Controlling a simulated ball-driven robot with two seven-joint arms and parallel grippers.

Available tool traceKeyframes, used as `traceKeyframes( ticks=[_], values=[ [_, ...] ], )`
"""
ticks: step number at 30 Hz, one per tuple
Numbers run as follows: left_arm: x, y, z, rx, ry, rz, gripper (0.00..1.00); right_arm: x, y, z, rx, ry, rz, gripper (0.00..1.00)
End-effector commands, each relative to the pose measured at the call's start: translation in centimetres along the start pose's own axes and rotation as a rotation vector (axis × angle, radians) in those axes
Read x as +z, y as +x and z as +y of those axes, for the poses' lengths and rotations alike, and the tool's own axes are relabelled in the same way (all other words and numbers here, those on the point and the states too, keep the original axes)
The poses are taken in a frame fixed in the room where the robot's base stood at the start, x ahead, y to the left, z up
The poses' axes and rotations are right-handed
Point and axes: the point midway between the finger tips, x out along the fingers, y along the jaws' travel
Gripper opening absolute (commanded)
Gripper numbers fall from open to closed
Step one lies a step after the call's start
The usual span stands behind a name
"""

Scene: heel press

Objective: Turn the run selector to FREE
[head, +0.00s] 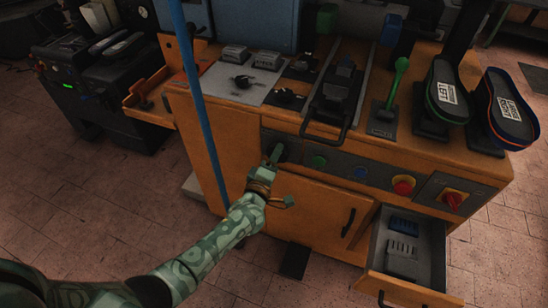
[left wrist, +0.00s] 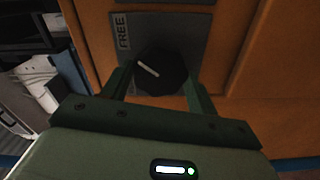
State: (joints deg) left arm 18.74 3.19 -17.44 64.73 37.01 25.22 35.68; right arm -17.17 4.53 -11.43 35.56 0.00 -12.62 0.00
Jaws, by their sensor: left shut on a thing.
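The run selector (left wrist: 160,72) is a black knob with a white pointer line, on a dark plate on the orange cabinet front. In the left wrist view the line slants to the upper left. The word FREE (left wrist: 122,32) is printed on the plate at the knob's upper left. My left gripper (head: 275,155) is at the dark panel on the cabinet front. Its two fingers straddle the knob and it is shut on it. In the head view the gripper mostly hides the knob. My right gripper is not in view.
Green and blue buttons, a red emergency knob (head: 404,185) and a red rotary switch (head: 453,199) lie to the right on the panel. An open drawer (head: 455,300) sticks out at lower right. A blue pole (head: 203,110) stands left of my gripper. Insoles and a green lever are on top.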

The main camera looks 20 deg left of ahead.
Motion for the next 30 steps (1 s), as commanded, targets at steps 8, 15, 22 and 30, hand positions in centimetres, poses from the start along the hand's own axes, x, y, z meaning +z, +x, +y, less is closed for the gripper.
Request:
traceKeyframes(
  ticks=[8, 15, 22, 30],
  values=[
    [0.06, -0.08, -0.05, -0.003, 0.216, -0.002, 0.36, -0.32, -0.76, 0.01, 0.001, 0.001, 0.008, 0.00],
    [0.11, -0.09, -0.13, -0.004, 0.335, -0.003, 0.36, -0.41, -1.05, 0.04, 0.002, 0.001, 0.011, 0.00],
    [0.13, -0.09, -0.15, -0.003, 0.387, -0.003, 0.36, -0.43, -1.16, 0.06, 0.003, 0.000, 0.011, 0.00],
    [0.13, -0.10, -0.20, -0.004, 0.399, -0.003, 0.36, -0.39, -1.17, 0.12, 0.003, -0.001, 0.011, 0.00]
  ],
)
